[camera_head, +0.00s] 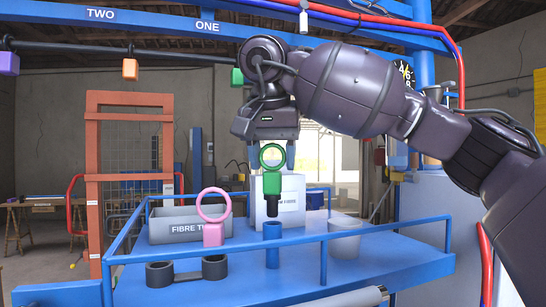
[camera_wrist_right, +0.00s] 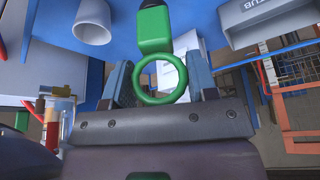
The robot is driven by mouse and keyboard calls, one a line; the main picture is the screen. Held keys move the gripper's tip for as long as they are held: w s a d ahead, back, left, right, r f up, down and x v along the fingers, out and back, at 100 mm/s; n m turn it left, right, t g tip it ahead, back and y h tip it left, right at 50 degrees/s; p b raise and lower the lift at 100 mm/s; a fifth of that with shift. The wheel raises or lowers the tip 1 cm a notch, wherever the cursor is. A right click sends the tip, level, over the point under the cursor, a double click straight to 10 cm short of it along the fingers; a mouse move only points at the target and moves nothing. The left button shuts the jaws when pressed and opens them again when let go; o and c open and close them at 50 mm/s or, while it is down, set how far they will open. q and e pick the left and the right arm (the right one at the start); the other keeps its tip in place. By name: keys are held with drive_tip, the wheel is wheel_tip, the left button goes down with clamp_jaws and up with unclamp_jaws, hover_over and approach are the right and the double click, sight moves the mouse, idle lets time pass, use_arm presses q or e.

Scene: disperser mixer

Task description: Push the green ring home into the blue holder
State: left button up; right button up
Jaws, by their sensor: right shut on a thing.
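The green ring (camera_head: 272,183) has a loop on top, a block body and a dark plug at its lower end. My right gripper (camera_head: 271,150) points down and is shut on its loop, holding it upright. The blue holder (camera_head: 272,245), a short upright tube, stands on the blue bench directly below in the head view, with a visible gap under the plug. In the right wrist view the green ring (camera_wrist_right: 153,30) shows between the two fingers of my right gripper (camera_wrist_right: 160,72); I cannot make out the blue holder there. My left gripper is not in view.
A pink ring (camera_head: 213,234) stands upright left of the holder, by a black double holder (camera_head: 158,274). A grey cup (camera_head: 344,240) stands to the right. A grey fibre tub (camera_head: 170,232) and a white box (camera_head: 291,188) are behind. Blue rails (camera_head: 385,228) edge the bench.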

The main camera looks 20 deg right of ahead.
sight(272, 167)
drive_tip(key=shift+p, duration=0.4)
drive_tip(key=shift+f+b, duration=0.9)
drive_tip(key=shift+f, duration=1.2)
idle(0.4)
drive_tip(key=o, duration=1)
drive_tip(key=shift+o, duration=0.2)
drive_tip(key=shift+r, duration=0.1)
drive_tip(key=v, duration=1)
drive_tip(key=shift+s+r+p, duration=0.2)
drive_tip(key=shift+r+p, duration=0.05)
drive_tip(key=shift+p, duration=0.05)
drive_tip(key=shift+a, duration=0.1)
